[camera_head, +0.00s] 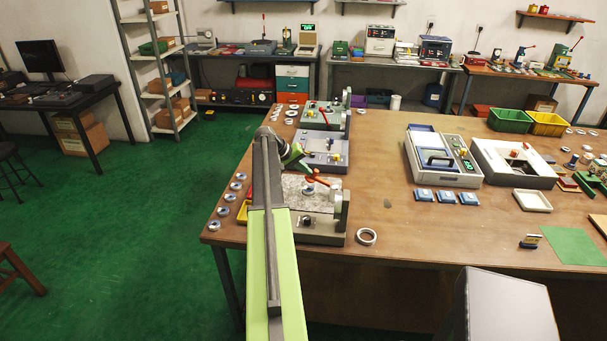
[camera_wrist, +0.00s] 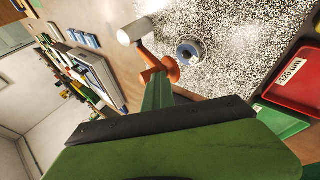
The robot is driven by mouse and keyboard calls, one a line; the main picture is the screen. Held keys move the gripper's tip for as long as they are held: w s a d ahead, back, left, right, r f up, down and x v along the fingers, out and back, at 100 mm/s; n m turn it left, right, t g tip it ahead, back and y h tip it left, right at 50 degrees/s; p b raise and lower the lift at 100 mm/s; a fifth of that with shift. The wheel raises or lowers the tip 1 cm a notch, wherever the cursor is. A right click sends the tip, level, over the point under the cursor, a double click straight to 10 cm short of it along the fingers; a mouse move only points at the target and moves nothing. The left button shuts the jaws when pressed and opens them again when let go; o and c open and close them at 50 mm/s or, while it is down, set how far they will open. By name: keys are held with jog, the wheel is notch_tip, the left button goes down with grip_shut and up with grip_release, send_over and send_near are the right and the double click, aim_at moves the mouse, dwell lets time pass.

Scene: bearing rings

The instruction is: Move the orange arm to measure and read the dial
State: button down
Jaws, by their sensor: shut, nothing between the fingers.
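The orange arm (camera_head: 316,179) is a short lever above the speckled plate of the nearest gauge stand (camera_head: 322,238). In the wrist view the orange arm (camera_wrist: 163,66) carries a white cylindrical end. A bearing ring (camera_wrist: 187,53) with a dark blue centre lies on the speckled plate beside it. My gripper (camera_head: 305,166) is shut and empty, close to the orange arm. In the wrist view the green fingers of my gripper (camera_wrist: 158,90) appear right at the orange part; I cannot tell if they touch. No dial face is readable in either view.
Two similar stands (camera_head: 322,150) stand behind. A loose ring (camera_head: 366,236) lies right of the nearest stand, and several rings lie along the table's left edge. A red tray labelled 120 um (camera_wrist: 296,80) sits beside the plate.

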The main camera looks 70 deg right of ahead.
jog(key=shift+s, duration=0.45)
jog(key=shift+r+p, duration=0.45)
jog(key=shift+p, duration=0.05)
jog(key=r+p, duration=0.2)
jog(key=s+r+p, duration=0.1)
jog(key=r+p, duration=0.1)
jog(key=shift+r, duration=0.2)
jog(key=s+r+p+v, duration=0.1)
jog(key=p+v, duration=0.6)
jog(key=v, duration=0.1)
jog(key=shift+s+p, duration=0.3)
jog(key=shift+p, duration=0.1)
jog(key=shift+r, duration=0.1)
